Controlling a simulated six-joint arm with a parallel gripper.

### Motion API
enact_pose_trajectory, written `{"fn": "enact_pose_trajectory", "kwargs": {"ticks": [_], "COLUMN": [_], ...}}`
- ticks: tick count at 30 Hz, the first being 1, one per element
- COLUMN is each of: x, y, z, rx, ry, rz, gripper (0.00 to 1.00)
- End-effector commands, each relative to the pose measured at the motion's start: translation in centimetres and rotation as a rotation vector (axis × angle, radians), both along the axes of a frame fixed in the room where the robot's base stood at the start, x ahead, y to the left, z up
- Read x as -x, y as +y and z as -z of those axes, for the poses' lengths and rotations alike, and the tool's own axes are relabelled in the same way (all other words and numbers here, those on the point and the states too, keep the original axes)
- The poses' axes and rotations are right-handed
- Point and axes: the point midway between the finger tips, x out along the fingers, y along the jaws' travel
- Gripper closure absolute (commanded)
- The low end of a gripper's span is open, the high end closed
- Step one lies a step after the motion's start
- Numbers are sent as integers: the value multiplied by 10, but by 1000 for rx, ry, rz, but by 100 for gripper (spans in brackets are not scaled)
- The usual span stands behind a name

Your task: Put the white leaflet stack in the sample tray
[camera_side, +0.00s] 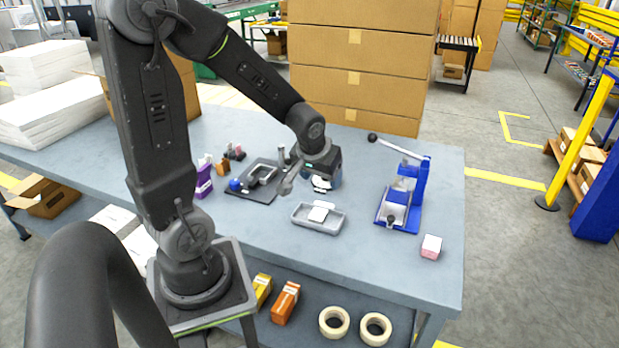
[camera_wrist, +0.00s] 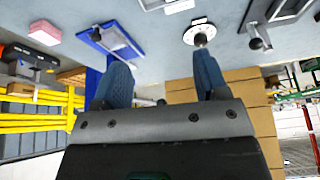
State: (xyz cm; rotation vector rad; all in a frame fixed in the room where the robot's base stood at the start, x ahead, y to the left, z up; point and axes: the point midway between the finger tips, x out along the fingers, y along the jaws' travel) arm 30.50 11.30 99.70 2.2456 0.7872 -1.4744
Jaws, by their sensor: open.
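The sample tray (camera_side: 298,219) is a shallow grey tray near the middle of the table. The white leaflet stack (camera_side: 320,211) is a small white block lying inside it, in the side view. At the top edge of the wrist view, part of the tray (camera_wrist: 147,5) shows with white in it, cut off by the frame. My gripper (camera_side: 330,182) is beyond the tray and above the table in the side view. In the wrist view my gripper (camera_wrist: 160,75) has its two blue-grey fingers spread apart, with nothing held between them.
A blue press (camera_side: 402,200) with a long lever stands right of the tray, and a pink-and-white box (camera_side: 431,247) sits near it. A white disc (camera_wrist: 203,32) is by one finger. A dark plate (camera_side: 250,190) and purple box (camera_side: 203,181) are left. The front tabletop is clear.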

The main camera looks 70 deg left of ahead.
Motion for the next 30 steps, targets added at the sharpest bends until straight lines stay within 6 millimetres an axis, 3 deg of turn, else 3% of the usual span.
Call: {"fn": "enact_pose_trajectory", "kwargs": {"ticks": [1,6,12,18,30], "x": [2,29,74,100,102], "y": [-19,-84,-140,-161,-162], "z": [-21,-75,-112,-125,-125], "rx": [-14,-27,-18,-8,-7], "ry": [-17,-39,-66,-79,-79], "rz": [61,290,535,655,664], "gripper": [33,33,33,33,33]}}
